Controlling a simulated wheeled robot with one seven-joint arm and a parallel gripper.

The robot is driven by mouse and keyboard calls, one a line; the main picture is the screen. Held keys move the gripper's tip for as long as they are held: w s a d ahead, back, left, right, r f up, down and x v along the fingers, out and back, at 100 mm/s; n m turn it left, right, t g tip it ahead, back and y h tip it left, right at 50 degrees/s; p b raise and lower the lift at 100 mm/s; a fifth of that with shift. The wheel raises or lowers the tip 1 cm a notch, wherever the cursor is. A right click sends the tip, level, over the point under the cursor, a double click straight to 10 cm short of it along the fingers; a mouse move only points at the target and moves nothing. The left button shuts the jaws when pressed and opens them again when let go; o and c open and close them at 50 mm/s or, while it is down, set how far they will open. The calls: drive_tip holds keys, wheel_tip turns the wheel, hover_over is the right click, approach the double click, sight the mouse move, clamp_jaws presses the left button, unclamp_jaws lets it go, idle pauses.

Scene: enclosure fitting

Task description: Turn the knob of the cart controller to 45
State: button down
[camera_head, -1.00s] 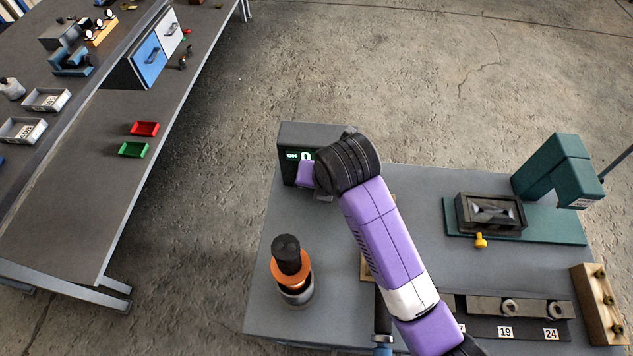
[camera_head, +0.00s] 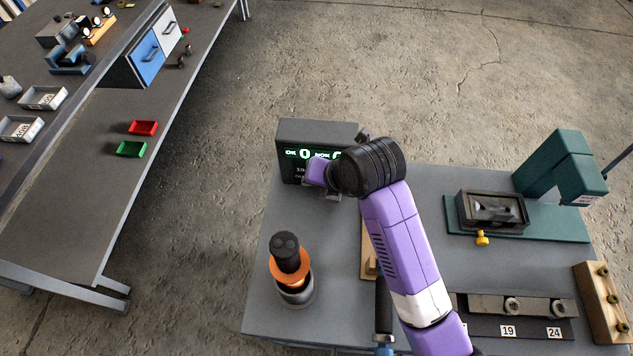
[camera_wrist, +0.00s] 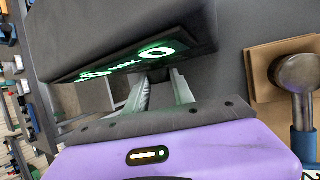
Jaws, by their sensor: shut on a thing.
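The cart controller (camera_head: 318,132) is a dark grey box with a lit green display, at the back left corner of the cart; "OK 0" and "NOK" show, with part of the readout covered by my arm. My gripper (camera_head: 332,194) is against its front face, below the display. In the wrist view the controller (camera_wrist: 120,35) fills the top, and the two fingers of my gripper (camera_wrist: 160,92) reach to its face, closed on the knob. The knob itself is hidden by the fingers and wrist, so its setting cannot be read.
A black-and-orange tool (camera_head: 289,262) stands in a holder at the cart's front left. A green press-like fixture (camera_head: 560,170) and a rail with tags 19 and 24 (camera_head: 508,330) are at the right. A long bench (camera_head: 80,190) stands apart at left.

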drive_tip(key=y+b, duration=0.2)
drive_tip(key=b, duration=0.1)
drive_tip(key=f+t+y+b, duration=0.1)
drive_tip(key=b, duration=0.1)
drive_tip(key=shift+d+m+y, duration=0.3)
drive_tip(key=shift+m, duration=0.1)
drive_tip(key=y+b, duration=0.1)
drive_tip(key=b, duration=0.2)
drive_tip(key=shift+d+t+b, duration=0.1)
drive_tip(key=shift+t+b, duration=0.2)
drive_tip(key=shift+t, duration=0.1)
drive_tip(key=shift+r+y+b, duration=0.25)
drive_tip(key=shift+y+b, duration=0.1)
drive_tip(key=shift+y, duration=0.15)
drive_tip(key=c, duration=1.1)
unclamp_jaws()
drive_tip(key=shift+s, duration=0.1)
drive_tip(key=shift+b+v, duration=0.45)
drive_tip(key=shift+v, duration=3.45)
